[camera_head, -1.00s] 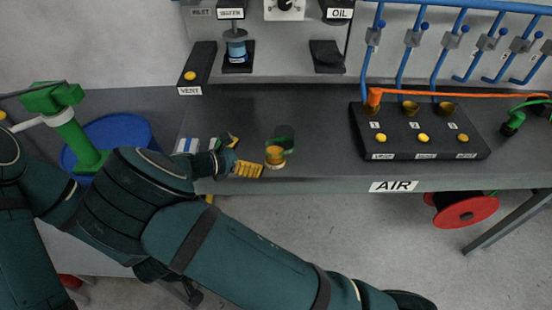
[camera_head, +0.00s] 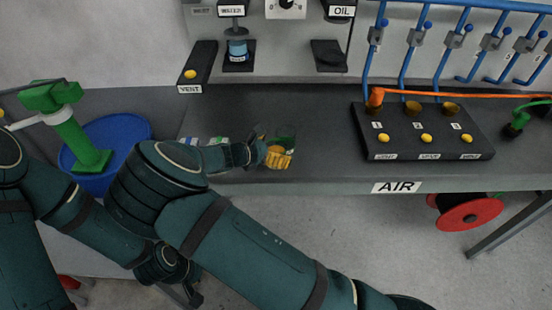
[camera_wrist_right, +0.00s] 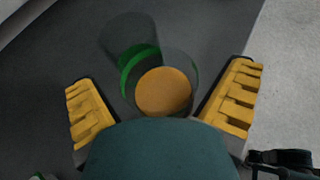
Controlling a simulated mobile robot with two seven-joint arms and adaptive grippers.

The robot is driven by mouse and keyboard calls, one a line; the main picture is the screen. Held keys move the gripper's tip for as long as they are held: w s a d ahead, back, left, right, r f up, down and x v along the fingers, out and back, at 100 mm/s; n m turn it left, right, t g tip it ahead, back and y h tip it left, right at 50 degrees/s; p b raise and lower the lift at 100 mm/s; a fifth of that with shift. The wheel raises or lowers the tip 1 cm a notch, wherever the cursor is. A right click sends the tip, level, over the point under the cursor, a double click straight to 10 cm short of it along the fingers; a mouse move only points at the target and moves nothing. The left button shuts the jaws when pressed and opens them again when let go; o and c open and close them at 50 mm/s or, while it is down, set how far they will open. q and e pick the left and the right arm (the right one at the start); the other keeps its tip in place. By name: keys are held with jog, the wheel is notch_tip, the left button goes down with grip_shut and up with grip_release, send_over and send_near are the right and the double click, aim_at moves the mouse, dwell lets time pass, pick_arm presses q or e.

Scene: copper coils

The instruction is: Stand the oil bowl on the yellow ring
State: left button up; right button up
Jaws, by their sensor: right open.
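A clear bowl with amber contents, seemingly the oil bowl (camera_wrist_right: 163,92), stands on the grey bench between the fingers of my right gripper (camera_wrist_right: 163,105). In the head view, my right gripper (camera_head: 268,156) partly covers the bowl. The right gripper is open; its yellow pads stand apart on both sides of the bowl, with gaps. Just beyond is a clear glass vessel with a green band (camera_wrist_right: 137,62), overlapping the bowl in the wrist view. I cannot make out the yellow ring. My left arm comes in from the left; a dark part low in the picture may be its gripper.
A black stand (camera_head: 328,57) under the OIL label is empty. The WATER stand beside it holds a blue vessel (camera_head: 238,50). A black box (camera_head: 420,138) with yellow buttons stands to the right. A blue tub (camera_head: 122,132) and green pump stand left. The bench's front edge is near.

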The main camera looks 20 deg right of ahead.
jog(key=c, duration=1.4)
